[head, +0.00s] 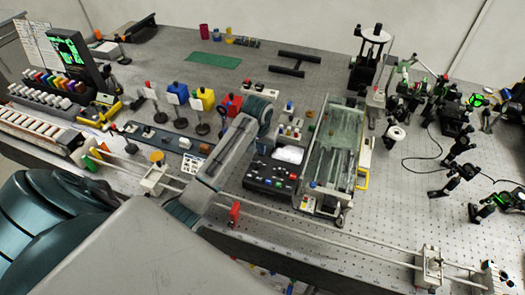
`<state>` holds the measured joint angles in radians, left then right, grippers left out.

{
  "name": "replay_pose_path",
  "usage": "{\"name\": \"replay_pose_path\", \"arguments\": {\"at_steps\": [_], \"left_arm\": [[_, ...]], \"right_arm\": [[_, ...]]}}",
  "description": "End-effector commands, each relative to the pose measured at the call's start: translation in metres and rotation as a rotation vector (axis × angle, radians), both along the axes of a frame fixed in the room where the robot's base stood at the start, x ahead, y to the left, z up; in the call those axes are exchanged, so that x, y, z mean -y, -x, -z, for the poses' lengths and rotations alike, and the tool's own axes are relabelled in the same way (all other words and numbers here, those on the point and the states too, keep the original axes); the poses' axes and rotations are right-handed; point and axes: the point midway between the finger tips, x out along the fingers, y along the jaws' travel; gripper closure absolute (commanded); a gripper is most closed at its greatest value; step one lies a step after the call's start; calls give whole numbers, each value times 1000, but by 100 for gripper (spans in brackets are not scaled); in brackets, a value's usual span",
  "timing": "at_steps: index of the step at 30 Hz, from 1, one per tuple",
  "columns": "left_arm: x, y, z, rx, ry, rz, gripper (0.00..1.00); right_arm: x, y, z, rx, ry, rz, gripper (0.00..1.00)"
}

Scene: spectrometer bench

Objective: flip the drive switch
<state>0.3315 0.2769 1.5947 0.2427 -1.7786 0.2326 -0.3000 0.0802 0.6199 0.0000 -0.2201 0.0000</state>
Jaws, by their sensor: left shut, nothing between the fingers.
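A black control box (270,179) with small red, green and white controls sits at the bench's front middle, left of a glass-topped instrument (333,150). I cannot tell which of its small controls is the drive switch. My left arm reaches in from the lower left and bends down at the wrist just behind the box. My left gripper (264,138) is shut and empty, close to the box's back left. Its fingertips are partly hidden by my arm, so I cannot tell whether they touch anything. My right gripper is not in view.
A rail (320,238) with a red clamp (235,213) runs along the front edge. Optics stands (455,115) and cables crowd the right. Yellow and blue blocks (203,98) stand left of my wrist.

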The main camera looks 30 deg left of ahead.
Motion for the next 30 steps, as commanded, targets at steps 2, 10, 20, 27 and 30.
{"name": "replay_pose_path", "arguments": {"at_steps": [2, 10, 20, 27, 30], "left_arm": [[0, 0, 2, -1, 0, 0, 100], [0, 0, -12, 0, -1, 0, 100], [0, -1, -38, 2, -1, 0, 100], [0, 0, -57, 0, 0, 0, 100], [0, 0, -64, 1, 0, 0, 100]], "right_arm": [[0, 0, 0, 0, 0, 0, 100], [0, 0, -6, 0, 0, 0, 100], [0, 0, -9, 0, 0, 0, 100], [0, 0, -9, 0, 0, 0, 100], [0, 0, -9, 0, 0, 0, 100]]}}
